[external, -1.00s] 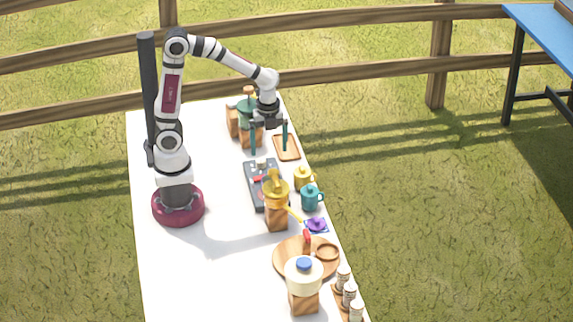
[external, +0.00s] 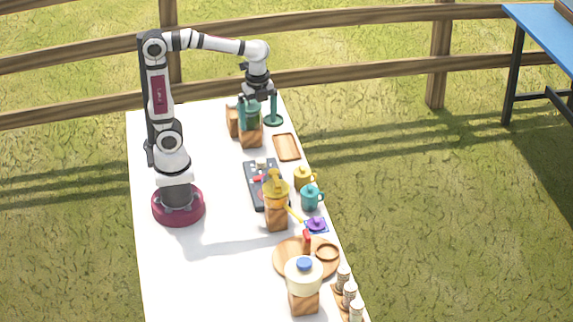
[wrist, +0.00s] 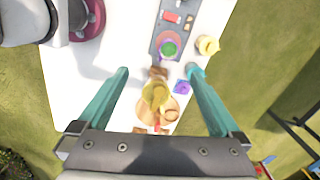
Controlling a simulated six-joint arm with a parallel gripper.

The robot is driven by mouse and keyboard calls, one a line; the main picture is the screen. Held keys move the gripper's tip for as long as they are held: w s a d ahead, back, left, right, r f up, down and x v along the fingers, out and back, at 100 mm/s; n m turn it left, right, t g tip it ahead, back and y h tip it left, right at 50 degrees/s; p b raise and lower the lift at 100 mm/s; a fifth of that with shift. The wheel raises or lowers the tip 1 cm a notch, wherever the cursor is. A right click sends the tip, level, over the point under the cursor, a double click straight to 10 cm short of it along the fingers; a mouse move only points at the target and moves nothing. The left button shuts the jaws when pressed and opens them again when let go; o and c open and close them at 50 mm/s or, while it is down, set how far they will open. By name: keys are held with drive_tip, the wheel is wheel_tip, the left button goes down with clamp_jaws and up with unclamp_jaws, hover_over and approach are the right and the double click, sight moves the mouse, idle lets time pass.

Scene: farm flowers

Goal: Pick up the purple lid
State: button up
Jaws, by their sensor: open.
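The purple lid (external: 317,223) is small and domed with a knob. It rests on a blue-purple square near the table's right edge, beside the teal mug (external: 312,197). In the wrist view the purple lid (wrist: 182,87) shows small, between my fingers and closer to the right one. My gripper (external: 258,116) is open and empty near the far end of the table, well away from the lid. Its two teal fingers also show spread in the wrist view (wrist: 158,100).
A yellow-topped grinder (external: 276,205) stands left of the lid. A grey tray (external: 251,178), a yellow mug (external: 303,177) and a round wooden board (external: 284,259) are around it. A green-topped grinder (external: 250,133) stands by my gripper.

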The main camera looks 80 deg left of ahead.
drive_tip(key=s+a+f+n, duration=0.1)
drive_tip(key=s+f+n, duration=0.1)
drive_tip(key=s+n, duration=0.1)
drive_tip(key=s+a+f+n+y, duration=0.1)
drive_tip(key=s+a+f+n, duration=0.1)
drive_tip(key=s, duration=0.3)
drive_tip(key=s+a+f+n, duration=0.1)
drive_tip(key=s+f+n, duration=0.1)
drive_tip(key=s+n, duration=0.3)
drive_tip(key=shift+s+a+f, duration=0.1)
drive_tip(key=shift+a+f, duration=0.2)
drive_tip(key=shift+a, duration=0.05)
drive_tip(key=c, duration=0.7)
drive_tip(key=m+h, duration=0.1)
drive_tip(key=m, duration=1.1)
hover_over(317, 219)
wheel_tip(317, 219, down, 4)
wheel_tip(317, 219, down, 16)
drive_tip(key=shift+f, duration=0.25)
